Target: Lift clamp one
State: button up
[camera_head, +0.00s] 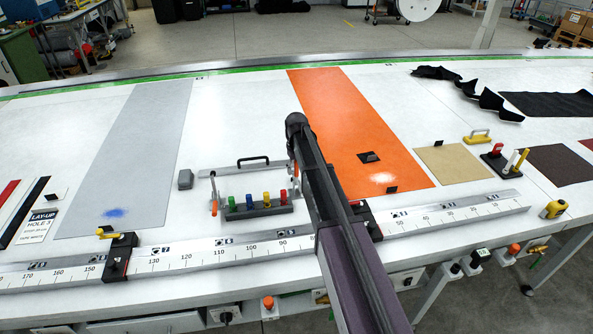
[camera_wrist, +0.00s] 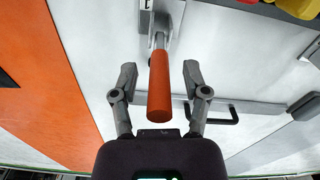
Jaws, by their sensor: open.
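In the wrist view, a toggle clamp's orange handle (camera_wrist: 160,92) points toward my palm. Its metal lever and bracket (camera_wrist: 164,22) rise toward the top edge. My gripper (camera_wrist: 159,75) is open, with one finger on each side of the handle and visible gaps on both sides. In the head view, my arm mostly hides this clamp and my gripper; a little of the clamp's orange handle (camera_head: 296,169) shows beside the arm. A second toggle clamp with an orange handle (camera_head: 214,208) stands further left. I see no label saying which is clamp one.
A grey bar with a black handle (camera_head: 253,160) lies behind the clamps. A rack (camera_head: 258,209) with coloured pegs stands between them. The long scale rail (camera_head: 190,257) runs along the table front. An orange sheet (camera_head: 345,120) lies to the right.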

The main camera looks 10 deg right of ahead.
grip_shut()
